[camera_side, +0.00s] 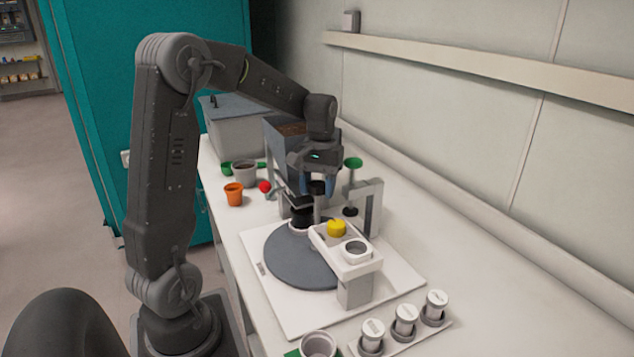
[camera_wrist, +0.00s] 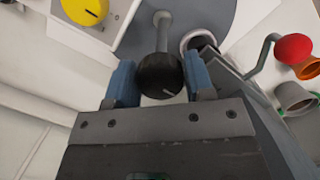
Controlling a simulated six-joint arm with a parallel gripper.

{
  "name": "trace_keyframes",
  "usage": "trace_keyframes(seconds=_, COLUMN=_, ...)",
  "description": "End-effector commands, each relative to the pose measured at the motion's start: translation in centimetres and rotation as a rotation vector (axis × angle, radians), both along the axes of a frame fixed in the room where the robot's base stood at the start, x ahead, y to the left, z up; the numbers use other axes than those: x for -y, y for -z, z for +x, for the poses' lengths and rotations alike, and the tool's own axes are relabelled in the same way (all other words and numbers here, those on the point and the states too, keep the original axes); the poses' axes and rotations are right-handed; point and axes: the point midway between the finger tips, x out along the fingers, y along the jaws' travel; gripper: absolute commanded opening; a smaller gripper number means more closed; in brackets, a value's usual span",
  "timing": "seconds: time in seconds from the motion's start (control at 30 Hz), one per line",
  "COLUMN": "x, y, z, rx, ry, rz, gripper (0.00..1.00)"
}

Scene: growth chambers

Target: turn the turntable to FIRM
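The turntable (camera_side: 287,268) is a dark grey disc on a white base board (camera_side: 268,305); part of it also shows in the wrist view (camera_wrist: 213,15). A grey post (camera_side: 317,208) rises from it with a round black knob (camera_wrist: 160,75) on top, bearing a short white mark. My gripper (camera_side: 316,186) points down over the disc. In the wrist view its blue fingertips (camera_wrist: 160,80) sit on either side of the knob, with no clear gap, and appear shut on it. I cannot read FIRM anywhere.
A white bracket with a yellow knob (camera_side: 337,228) and a ring stands over the disc's right edge. Behind are a grey upright (camera_side: 371,208) and a green-topped piece (camera_side: 353,163). An orange cup (camera_side: 233,193) and red ball (camera_side: 265,187) lie left; several lidded jars (camera_side: 405,318) stand in front.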

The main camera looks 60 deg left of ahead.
Motion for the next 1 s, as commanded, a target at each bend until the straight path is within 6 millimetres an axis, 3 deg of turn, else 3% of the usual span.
trace_keyframes(seconds=0.17, x=0.00, y=-0.02, z=0.00, rx=0.000, ry=0.000, rz=0.000, gripper=0.31)
trace_keyframes(seconds=0.33, x=0.02, y=-0.03, z=0.02, rx=0.000, ry=0.077, rz=0.000, gripper=0.31)
trace_keyframes(seconds=0.63, x=0.02, y=-0.02, z=0.00, rx=-0.001, ry=0.479, rz=0.000, gripper=0.31)
trace_keyframes(seconds=1.0, x=-0.02, y=-0.03, z=-0.03, rx=0.000, ry=0.537, rz=0.001, gripper=0.31)
